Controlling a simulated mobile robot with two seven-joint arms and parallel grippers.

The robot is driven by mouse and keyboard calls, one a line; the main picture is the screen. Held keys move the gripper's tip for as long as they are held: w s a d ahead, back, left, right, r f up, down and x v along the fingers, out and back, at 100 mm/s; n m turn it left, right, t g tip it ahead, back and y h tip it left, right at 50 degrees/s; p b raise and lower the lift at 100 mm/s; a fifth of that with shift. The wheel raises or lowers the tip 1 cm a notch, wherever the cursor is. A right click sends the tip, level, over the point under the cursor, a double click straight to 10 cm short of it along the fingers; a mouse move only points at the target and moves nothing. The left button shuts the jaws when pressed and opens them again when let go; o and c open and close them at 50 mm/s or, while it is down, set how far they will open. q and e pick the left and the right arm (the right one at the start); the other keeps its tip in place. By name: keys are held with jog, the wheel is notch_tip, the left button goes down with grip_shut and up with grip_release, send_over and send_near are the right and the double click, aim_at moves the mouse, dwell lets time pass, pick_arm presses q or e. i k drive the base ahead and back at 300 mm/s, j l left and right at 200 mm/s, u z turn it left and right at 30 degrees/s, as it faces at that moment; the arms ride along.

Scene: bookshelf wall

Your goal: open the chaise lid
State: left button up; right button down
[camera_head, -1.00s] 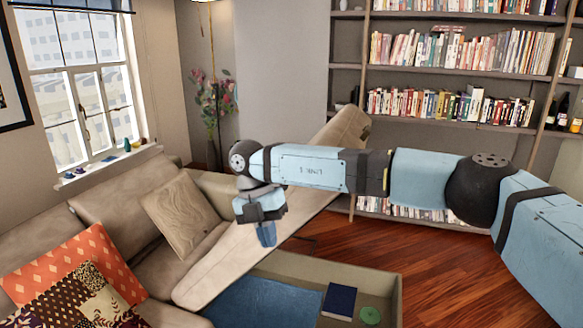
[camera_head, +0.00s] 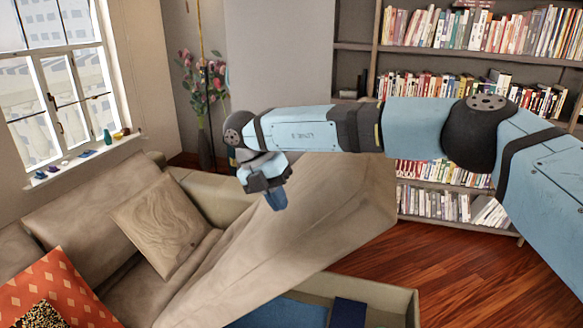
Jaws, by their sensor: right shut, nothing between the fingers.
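The chaise lid (camera_head: 335,222) is a beige cushioned panel, tilted up and open over the chaise's storage box (camera_head: 402,300). The box's near part is cut off by the bottom edge. Inside it show a blue cloth (camera_head: 285,312) and part of a dark blue book (camera_head: 348,313). My right gripper (camera_head: 277,202) is shut and empty, pointing down in front of the lid's upper left part. I cannot tell whether it touches the lid. My left gripper is not in view.
The beige sofa (camera_head: 75,212) carries a wood-patterned cushion (camera_head: 160,222) and an orange patterned pillow (camera_head: 60,290). A vase of flowers (camera_head: 205,100) stands behind. A tall bookshelf (camera_head: 440,60) lines the back wall. Wooden floor (camera_head: 450,265) is clear at right.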

aim_at(377, 213)
jog(key=i, duration=1)
